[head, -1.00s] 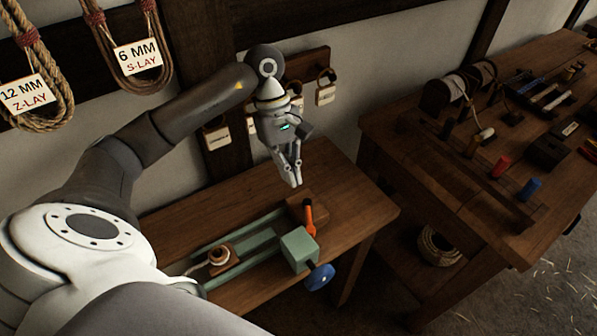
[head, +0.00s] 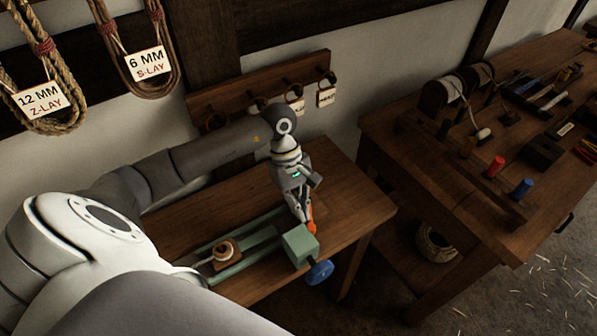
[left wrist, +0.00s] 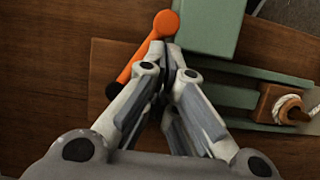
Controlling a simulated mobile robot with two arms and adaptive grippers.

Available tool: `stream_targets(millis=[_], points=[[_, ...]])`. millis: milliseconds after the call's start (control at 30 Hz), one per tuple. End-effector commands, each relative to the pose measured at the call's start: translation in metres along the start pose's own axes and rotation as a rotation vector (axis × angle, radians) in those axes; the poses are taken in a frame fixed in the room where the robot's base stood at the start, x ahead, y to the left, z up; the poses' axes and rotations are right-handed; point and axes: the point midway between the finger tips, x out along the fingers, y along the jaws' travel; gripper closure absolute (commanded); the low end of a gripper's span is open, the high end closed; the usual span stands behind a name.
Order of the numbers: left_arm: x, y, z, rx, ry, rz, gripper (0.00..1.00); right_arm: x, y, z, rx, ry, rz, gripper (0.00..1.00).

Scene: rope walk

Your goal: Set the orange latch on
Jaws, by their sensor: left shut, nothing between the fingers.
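The orange latch (head: 311,226) is a short lever beside the green block (head: 299,243) of the bench device. In the left wrist view the latch (left wrist: 150,55) runs slantwise, with a round orange end at the top and a dark pivot at the lower left. My left gripper (head: 304,219) is shut and empty, pointing down right beside the latch; its tips (left wrist: 168,48) overlap the latch's edge in the left wrist view, and I cannot tell whether they touch. The gripper hides part of the latch in the head view. My right gripper is not in view.
The green device has rails, a wooden piece with pale rope (head: 223,250) and a blue knob (head: 320,272). It stands on a wooden bench (head: 345,205). Rope hanks with labels hang at the upper left. A second table (head: 440,170) with tools stands at the right.

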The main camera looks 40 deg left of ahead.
Motion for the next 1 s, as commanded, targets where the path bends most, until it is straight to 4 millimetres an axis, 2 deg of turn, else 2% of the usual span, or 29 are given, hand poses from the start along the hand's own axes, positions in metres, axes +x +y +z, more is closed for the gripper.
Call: stream_targets(millis=[267,1000], points=[[0.0,0.0,0.0,-0.015,0.001,0.005,1.0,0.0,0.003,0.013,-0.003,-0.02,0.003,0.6],[0.002,0.003,0.003,-0.191,0.001,0.074,1.0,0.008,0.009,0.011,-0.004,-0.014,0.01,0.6]])
